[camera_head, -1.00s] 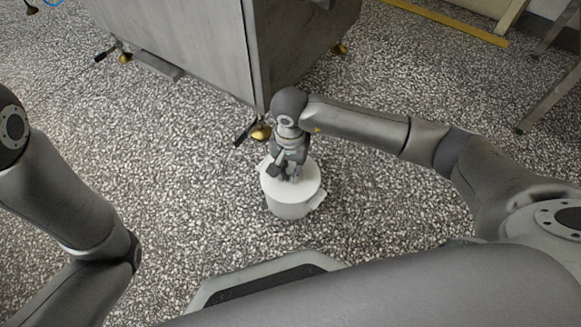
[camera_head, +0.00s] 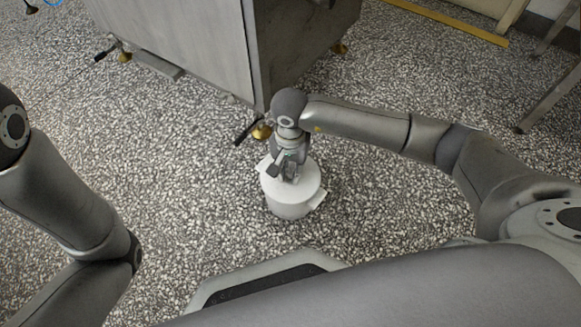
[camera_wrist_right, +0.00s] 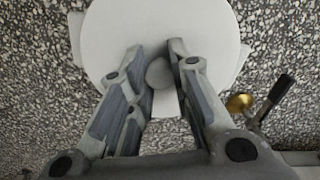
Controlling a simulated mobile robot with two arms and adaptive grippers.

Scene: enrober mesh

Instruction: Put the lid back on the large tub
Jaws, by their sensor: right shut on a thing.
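The large white tub (camera_head: 290,209) stands upright on the speckled floor, with a handle sticking out at each side. The round white lid (camera_head: 305,187) lies over the tub's top and looks level; I cannot tell whether it is pressed fully down. My right gripper (camera_head: 291,177) points down onto the middle of the lid. In the right wrist view the lid (camera_wrist_right: 205,30) fills the upper middle, and the right gripper (camera_wrist_right: 160,72) is shut on its round knob (camera_wrist_right: 159,73), a finger on each side. My left gripper is out of view; only the left arm shows.
A large grey metal machine (camera_head: 180,45) stands just behind the tub, with a brass-coloured foot (camera_head: 261,132) and a dark lever close to the right gripper. Metal legs stand at the far right. The floor left and right of the tub is clear.

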